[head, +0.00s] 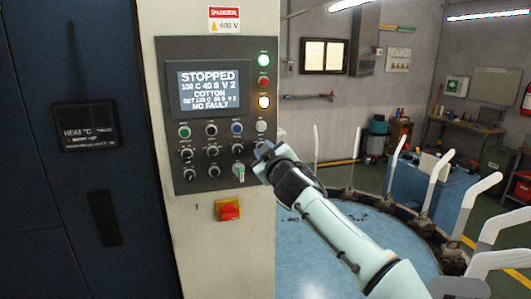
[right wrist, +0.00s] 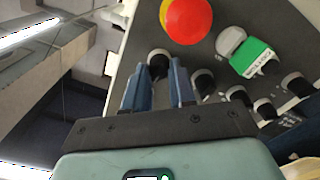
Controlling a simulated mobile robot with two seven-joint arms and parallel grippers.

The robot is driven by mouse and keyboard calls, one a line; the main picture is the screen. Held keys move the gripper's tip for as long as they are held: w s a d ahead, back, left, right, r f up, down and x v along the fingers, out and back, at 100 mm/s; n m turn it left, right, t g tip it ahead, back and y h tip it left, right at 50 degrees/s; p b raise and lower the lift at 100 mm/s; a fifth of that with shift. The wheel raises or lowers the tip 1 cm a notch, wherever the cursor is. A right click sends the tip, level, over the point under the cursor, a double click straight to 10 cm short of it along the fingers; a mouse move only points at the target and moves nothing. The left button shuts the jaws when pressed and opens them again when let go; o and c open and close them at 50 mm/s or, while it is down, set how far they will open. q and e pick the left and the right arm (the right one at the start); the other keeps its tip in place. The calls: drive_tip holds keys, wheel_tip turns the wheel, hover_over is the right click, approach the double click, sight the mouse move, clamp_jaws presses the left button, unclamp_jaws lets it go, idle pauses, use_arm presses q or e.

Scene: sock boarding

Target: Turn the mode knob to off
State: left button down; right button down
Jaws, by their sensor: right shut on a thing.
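The grey control panel (head: 222,95) on the cream column carries rows of buttons and knobs. My right gripper (head: 262,150) is at the right end of the second row. In the right wrist view its two blue fingers (right wrist: 160,88) are shut on a black knob (right wrist: 158,60), taken as the mode knob. Its label is too small to read and its pointer direction cannot be told. The head view hides this knob behind the gripper. The screen (head: 209,88) reads STOPPED, COTTON and NO FAULT. My left gripper is not in view.
A green tag (head: 239,170) hangs just left of the gripper. Other knobs (head: 212,150) sit close by in the same row. A red switch on a yellow plate (head: 228,210) is below. A round blue table (head: 320,262) with white upright forms stands to the right.

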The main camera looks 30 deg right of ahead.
drive_tip(key=shift+r+n, duration=0.1)
drive_tip(key=shift+n, duration=0.7)
drive_tip(key=c, duration=1.2)
unclamp_jaws()
drive_tip(key=shift+o, duration=1.4)
drive_tip(key=shift+w, duration=0.1)
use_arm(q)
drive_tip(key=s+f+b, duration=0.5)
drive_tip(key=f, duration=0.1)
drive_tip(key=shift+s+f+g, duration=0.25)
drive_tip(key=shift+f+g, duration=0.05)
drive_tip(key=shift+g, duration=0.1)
use_arm(e)
drive_tip(key=v, duration=1.3)
drive_tip(key=shift+s, duration=0.25)
